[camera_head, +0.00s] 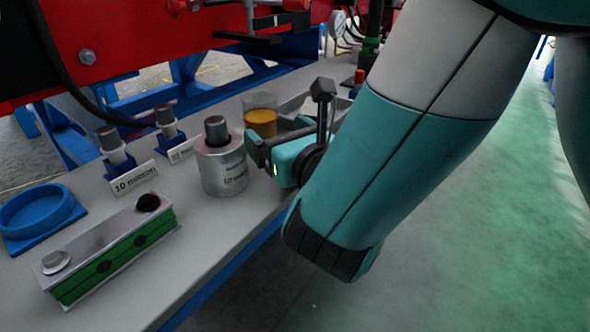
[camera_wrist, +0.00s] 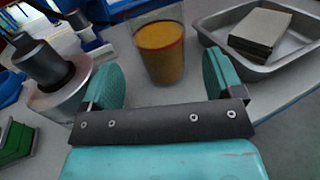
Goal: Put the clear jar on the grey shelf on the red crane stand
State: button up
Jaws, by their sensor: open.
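The clear jar (camera_head: 262,116) stands upright on the grey shelf (camera_head: 135,280) and has an orange-brown filling. In the wrist view the jar (camera_wrist: 160,50) is just ahead of my gripper (camera_wrist: 162,88), roughly centred between the two teal fingers. My gripper is open and empty, with a gap to the jar. In the head view my gripper (camera_head: 285,135) is in front of the jar and partly hides its lower part. The red crane stand (camera_head: 100,45) rises behind the shelf.
A grey metal cylinder (camera_head: 221,165) stands close left of my gripper. A metal tray (camera_wrist: 285,62) holding a block lies right of the jar. A green block (camera_head: 110,255), a blue round dish (camera_head: 42,212) and a small label sign (camera_head: 135,178) are further left. The floor at right is clear.

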jog(key=b+v, duration=0.2)
jog(key=v, duration=0.2)
jog(key=shift+s+d+f+b, duration=0.1)
jog(key=shift+s+d+b, duration=0.05)
jog(key=shift+s+b, duration=0.2)
jog(key=d+f+m+g+h, duration=0.35)
jog(key=d+m, duration=0.35)
jog(key=m, duration=0.5)
jog(key=d+f+m+g+h, duration=0.25)
jog(key=d+m+h, duration=0.25)
jog(key=d+m, duration=0.45)
jog(key=s+a+r+m+g+y, duration=0.1)
jog(key=s+m+g+y, duration=0.1)
jog(key=s+m+g, duration=0.2)
jog(key=s+a+r+m+g+y, duration=0.1)
jog(key=s+a+m+g, duration=0.1)
jog(key=s+m+g, duration=0.3)
jog(key=s+m, duration=0.4)
jog(key=s, duration=0.4)
jog(key=shift+s+a+g+y, duration=0.15)
jog(key=shift+a+g+y, duration=0.05)
jog(key=shift+g+y, duration=0.15)
jog(key=shift+m, duration=0.25)
notch_tip(320, 180, up, 34)
jog(key=p, duration=3.4)
jog(key=shift+r, duration=0.1)
